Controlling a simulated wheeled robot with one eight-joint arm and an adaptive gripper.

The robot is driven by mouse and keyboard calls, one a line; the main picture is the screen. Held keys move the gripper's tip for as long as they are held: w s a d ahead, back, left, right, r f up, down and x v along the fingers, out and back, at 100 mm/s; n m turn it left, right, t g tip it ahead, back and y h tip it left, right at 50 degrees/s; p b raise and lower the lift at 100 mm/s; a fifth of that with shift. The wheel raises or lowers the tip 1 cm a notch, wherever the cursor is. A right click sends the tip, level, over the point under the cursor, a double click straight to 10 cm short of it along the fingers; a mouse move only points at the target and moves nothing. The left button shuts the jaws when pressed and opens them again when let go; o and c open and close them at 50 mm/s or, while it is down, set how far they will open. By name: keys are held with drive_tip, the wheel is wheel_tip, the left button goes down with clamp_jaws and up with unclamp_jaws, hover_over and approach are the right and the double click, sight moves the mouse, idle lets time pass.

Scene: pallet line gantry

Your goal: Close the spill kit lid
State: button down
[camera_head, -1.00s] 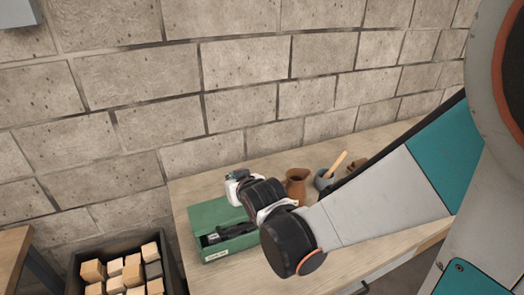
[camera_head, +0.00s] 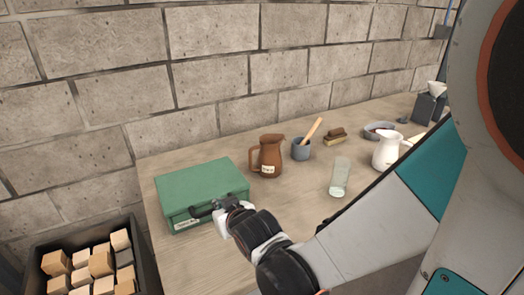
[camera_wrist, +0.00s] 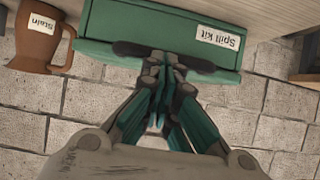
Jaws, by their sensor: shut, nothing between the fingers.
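The spill kit (camera_head: 205,185) is a green box at the left end of the bench. Its lid lies down flat over the box, and no interior shows. My gripper (camera_head: 212,208) is shut and empty at the box's front upper edge, close to the lid rim; I cannot tell whether it touches. In the wrist view the spill kit (camera_wrist: 135,20) appears upside down with its white label (camera_wrist: 218,37). My gripper (camera_wrist: 165,60) is in front of that face and hides part of it.
A brown jug (camera_head: 270,157) stands right of the box, then a grey-blue mortar (camera_head: 301,150) with a pestle. A clear glass (camera_head: 340,177) and white pitcher (camera_head: 387,151) stand farther right. A dark crate of wooden blocks (camera_head: 38,250) sits below at left.

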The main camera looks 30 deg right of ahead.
drive_tip(key=shift+s+f+b, duration=0.2)
drive_tip(key=shift+f+b, duration=0.4)
drive_tip(key=shift+f, duration=0.35)
wheel_tip(320, 180, up, 4)
drive_tip(key=s+p, duration=0.2)
drive_tip(key=p, duration=0.2)
drive_tip(key=s+f+b, duration=0.1)
drive_tip(key=s, duration=0.1)
drive_tip(key=s+f+b, duration=0.1)
drive_tip(key=s+f, duration=0.1)
drive_tip(key=s+f+b, duration=0.1)
drive_tip(key=s+f, duration=0.1)
drive_tip(key=shift+s, duration=0.35)
drive_tip(key=shift+s+f, duration=0.1)
drive_tip(key=shift+s, duration=0.25)
drive_tip(key=shift+w+d+r+g, duration=0.1)
drive_tip(key=shift+d+r+g, duration=0.3)
drive_tip(key=shift+g, duration=0.1)
drive_tip(key=s+d+r+g, duration=0.1)
drive_tip(key=s+r+g, duration=0.3)
drive_tip(key=s+r, duration=0.4)
drive_tip(key=shift+d, duration=0.35)
drive_tip(key=shift+r, duration=0.1)
